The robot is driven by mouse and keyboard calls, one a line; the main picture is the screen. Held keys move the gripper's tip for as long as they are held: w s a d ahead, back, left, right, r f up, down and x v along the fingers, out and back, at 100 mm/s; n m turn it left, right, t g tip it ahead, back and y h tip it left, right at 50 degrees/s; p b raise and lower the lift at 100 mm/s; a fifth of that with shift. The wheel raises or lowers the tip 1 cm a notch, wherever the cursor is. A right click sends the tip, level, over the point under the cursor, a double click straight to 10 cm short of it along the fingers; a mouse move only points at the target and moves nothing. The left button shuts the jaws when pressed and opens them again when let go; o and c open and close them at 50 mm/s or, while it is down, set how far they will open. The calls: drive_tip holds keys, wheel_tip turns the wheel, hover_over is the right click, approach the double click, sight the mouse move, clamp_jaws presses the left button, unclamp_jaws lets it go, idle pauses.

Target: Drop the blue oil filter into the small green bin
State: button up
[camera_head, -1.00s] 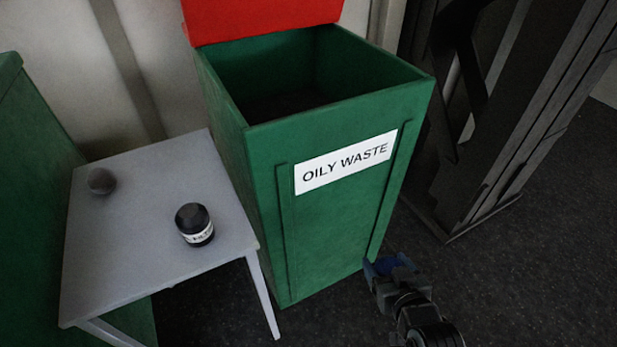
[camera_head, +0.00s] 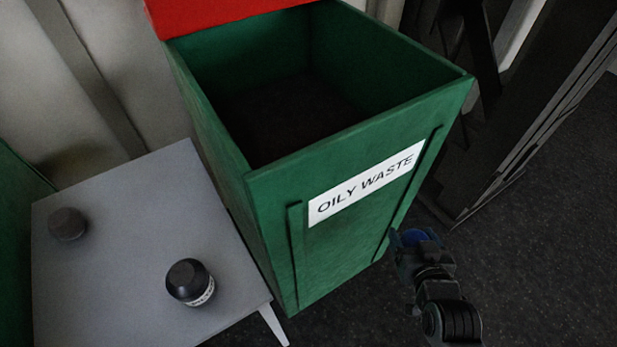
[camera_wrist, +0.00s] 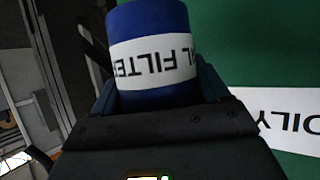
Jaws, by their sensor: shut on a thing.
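The blue oil filter (camera_wrist: 150,22), with a white label band, is held between the fingers of my gripper (camera_wrist: 158,92) in the wrist view. In the head view a bit of the blue filter (camera_head: 414,237) shows at the end of my gripper (camera_head: 412,242). My gripper is in front of the small green bin (camera_head: 340,245), near its right front edge and below its rim. The bin stands open at the top, with a red lid raised at the back and an "OILY WASTE" label (camera_head: 366,184) on its front. The bin's inside is dark and its bottom is unclear.
A grey table (camera_head: 110,235) stands left of the bin. It carries a dark capped jar (camera_head: 188,282) with a white label and a dark round object (camera_head: 68,224). Dark metal framework (camera_head: 510,130) stands to the right. Dark floor (camera_head: 540,240) is clear at the lower right.

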sight(418, 232)
drive_tip(key=shift+w+r, duration=0.15)
drive_tip(key=shift+w, duration=0.15)
drive_tip(key=shift+a+r+p, duration=0.1)
drive_tip(key=shift+r+p, duration=0.2)
drive_tip(key=shift+p, duration=0.15)
drive_tip(key=shift+s+r+p, duration=0.1)
drive_tip(key=shift+r+p, duration=0.2)
drive_tip(key=shift+r, duration=0.05)
wheel_tip(418, 232, up, 4)
drive_tip(key=p, duration=0.3)
drive_tip(key=shift+f, duration=0.25)
drive_tip(key=shift+s+d+f, duration=0.25)
drive_tip(key=shift+d+f, duration=0.05)
drive_tip(key=shift+f, duration=0.1)
drive_tip(key=shift+w+a+r, duration=0.1)
drive_tip(key=shift+w+r, duration=0.05)
